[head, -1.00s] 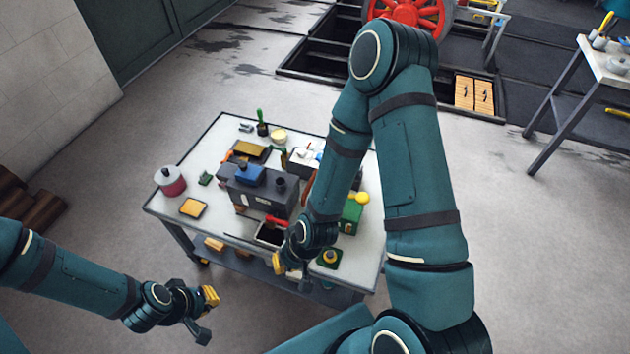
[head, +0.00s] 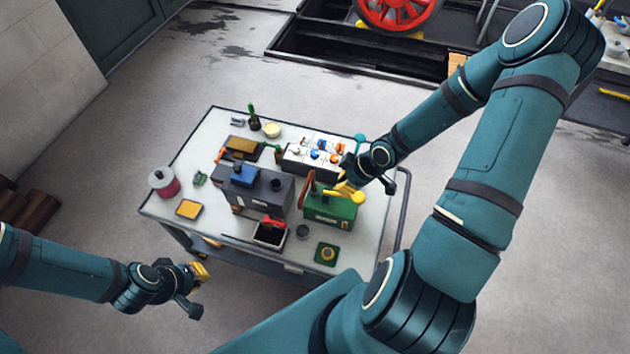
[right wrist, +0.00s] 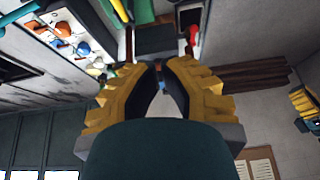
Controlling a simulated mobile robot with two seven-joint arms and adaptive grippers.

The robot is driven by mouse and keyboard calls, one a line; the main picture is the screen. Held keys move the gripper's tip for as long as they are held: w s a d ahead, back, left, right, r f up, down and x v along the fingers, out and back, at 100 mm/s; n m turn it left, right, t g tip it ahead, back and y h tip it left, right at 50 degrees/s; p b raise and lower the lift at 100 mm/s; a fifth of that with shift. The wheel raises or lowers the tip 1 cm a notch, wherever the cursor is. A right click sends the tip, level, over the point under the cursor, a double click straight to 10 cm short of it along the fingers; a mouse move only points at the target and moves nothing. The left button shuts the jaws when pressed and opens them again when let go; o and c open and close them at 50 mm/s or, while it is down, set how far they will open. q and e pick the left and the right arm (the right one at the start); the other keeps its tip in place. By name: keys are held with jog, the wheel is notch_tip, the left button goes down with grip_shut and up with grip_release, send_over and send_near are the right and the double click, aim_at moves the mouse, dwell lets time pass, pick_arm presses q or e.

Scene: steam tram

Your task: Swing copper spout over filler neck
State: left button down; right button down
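A thin copper-brown upright piece, apparently the copper spout (head: 309,187), stands at the left end of the green box (head: 330,208) in the head view. A short dark round neck, perhaps the filler neck (head: 276,184), rises from the grey box (head: 258,193) left of it. My right gripper (head: 350,189) is above the right part of the green box, right of and apart from the copper piece. In the right wrist view its yellow fingers (right wrist: 160,68) lie close together and hold nothing visible. My left gripper (head: 200,272) hangs off the table's front left side; its finger gap is hidden.
A white panel with coloured knobs (head: 314,157) stands behind the green box. A red handle (head: 272,221) sits over a dark tray in front.

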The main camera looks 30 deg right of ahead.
jog(key=shift+d+r, duration=0.15)
jog(key=shift+d, duration=0.45)
jog(key=w+a+f+b, duration=0.5)
jog(key=w+f, duration=0.1)
jog(key=f, duration=0.2)
jog(key=shift+w+a, duration=0.15)
jog(key=shift+a, duration=0.1)
jog(key=shift+f, duration=0.1)
dwell(0.3)
